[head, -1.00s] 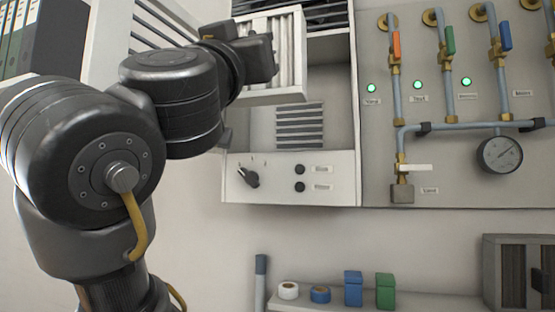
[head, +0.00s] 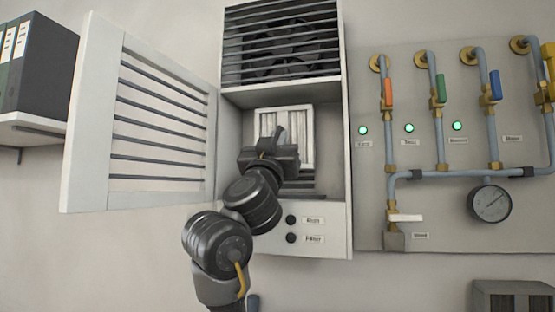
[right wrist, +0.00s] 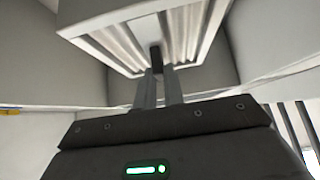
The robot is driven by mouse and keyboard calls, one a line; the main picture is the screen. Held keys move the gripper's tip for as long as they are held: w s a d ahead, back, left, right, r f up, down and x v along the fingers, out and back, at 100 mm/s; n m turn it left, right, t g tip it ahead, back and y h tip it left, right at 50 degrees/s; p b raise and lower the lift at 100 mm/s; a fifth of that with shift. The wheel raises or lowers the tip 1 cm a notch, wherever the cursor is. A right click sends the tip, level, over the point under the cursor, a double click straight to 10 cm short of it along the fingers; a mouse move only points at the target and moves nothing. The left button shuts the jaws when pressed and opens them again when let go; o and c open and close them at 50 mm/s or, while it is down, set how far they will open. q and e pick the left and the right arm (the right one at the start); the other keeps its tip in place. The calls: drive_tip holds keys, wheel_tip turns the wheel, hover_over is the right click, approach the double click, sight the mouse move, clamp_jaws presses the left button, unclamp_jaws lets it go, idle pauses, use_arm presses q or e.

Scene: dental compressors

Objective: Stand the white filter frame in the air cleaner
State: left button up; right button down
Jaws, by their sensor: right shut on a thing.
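The white filter frame (head: 298,128), with pale pleats inside, is upright within the open bay of the air cleaner (head: 335,222). My right gripper (head: 279,137) is in front of it and shut on it. In the right wrist view the fingers (right wrist: 157,62) meet at the frame's near part, and the frame (right wrist: 120,25) fills the top. Whether its lower edge rests on the bay floor is hidden by the gripper. My left gripper is not in view.
The slatted door (head: 88,130) stands open to the left. A slatted fan grille (head: 282,40) is above the bay. Two dark knobs (head: 291,220) are below it. Pipes with coloured valves and a gauge (head: 490,203) are at the right. Binders (head: 38,55) stand on a shelf at left.

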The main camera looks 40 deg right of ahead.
drive_tip(key=f, duration=0.3)
drive_tip(key=shift+s+a+f+p, duration=0.1)
drive_tip(key=shift+a+p, duration=0.15)
drive_tip(key=shift+p, duration=0.15)
drive_tip(key=f+p, duration=0.2)
drive_tip(key=shift+d+f, duration=0.2)
drive_tip(key=shift+f, duration=0.15)
drive_tip(key=shift+d+f, duration=0.15)
drive_tip(key=shift+f, duration=0.25)
drive_tip(key=shift+f, duration=0.1)
drive_tip(key=shift+f, duration=0.15)
drive_tip(key=c, duration=1.5)
unclamp_jaws()
